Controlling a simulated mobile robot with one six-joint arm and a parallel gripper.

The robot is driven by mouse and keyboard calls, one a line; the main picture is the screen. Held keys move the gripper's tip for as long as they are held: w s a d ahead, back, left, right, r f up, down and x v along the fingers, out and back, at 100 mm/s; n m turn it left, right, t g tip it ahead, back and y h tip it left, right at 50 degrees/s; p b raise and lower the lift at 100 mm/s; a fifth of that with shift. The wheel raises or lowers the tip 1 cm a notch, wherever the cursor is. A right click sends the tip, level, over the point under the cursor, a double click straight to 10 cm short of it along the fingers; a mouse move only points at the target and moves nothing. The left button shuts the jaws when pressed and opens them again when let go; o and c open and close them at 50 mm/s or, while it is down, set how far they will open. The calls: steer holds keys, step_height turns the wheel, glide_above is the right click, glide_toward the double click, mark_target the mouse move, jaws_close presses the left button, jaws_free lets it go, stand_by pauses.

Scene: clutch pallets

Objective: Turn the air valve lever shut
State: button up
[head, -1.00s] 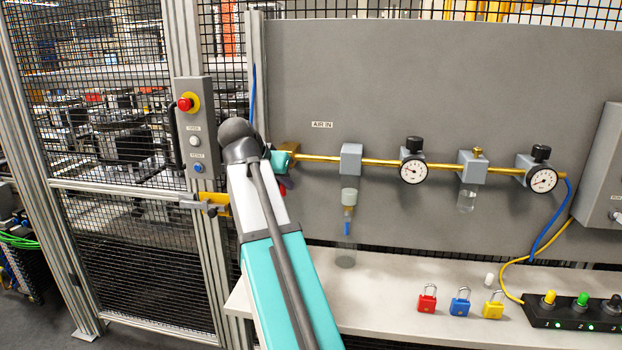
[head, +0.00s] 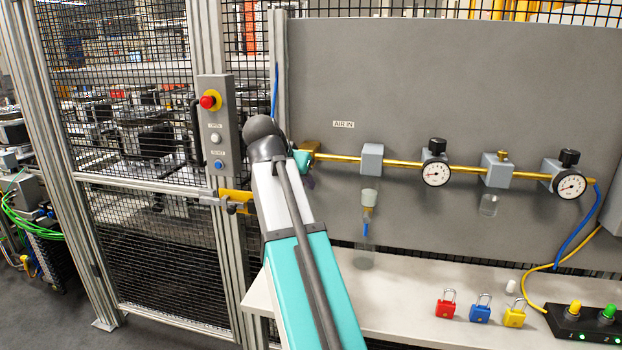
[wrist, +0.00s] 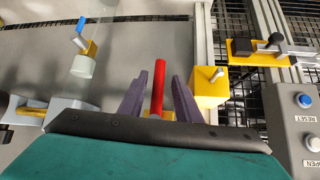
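The air valve's red lever (wrist: 158,88) stands between the two purple fingers of my gripper (wrist: 159,92) in the wrist view. The fingers are apart, one on each side of the lever, with a gap visible on the right side. Contact on the left cannot be told. In the head view my gripper (head: 309,180) is at the left end of the brass air line (head: 400,162), just below the brass valve body (head: 312,147). My wrist partly covers the valve, and the lever is hidden there.
The control post (head: 216,130) with its red stop button and the yellow gate latch (head: 236,196) are close left of my arm. Gauges (head: 436,173) and a hanging filter bowl (head: 369,198) are to the right. Padlocks (head: 480,308) lie on the bench (head: 400,300) below.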

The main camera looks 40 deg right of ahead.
steer(key=b+v, duration=0.1)
steer(key=v, duration=1.3)
steer(key=shift+b, duration=0.35)
steer(key=shift+w, duration=0.1)
stand_by(0.3)
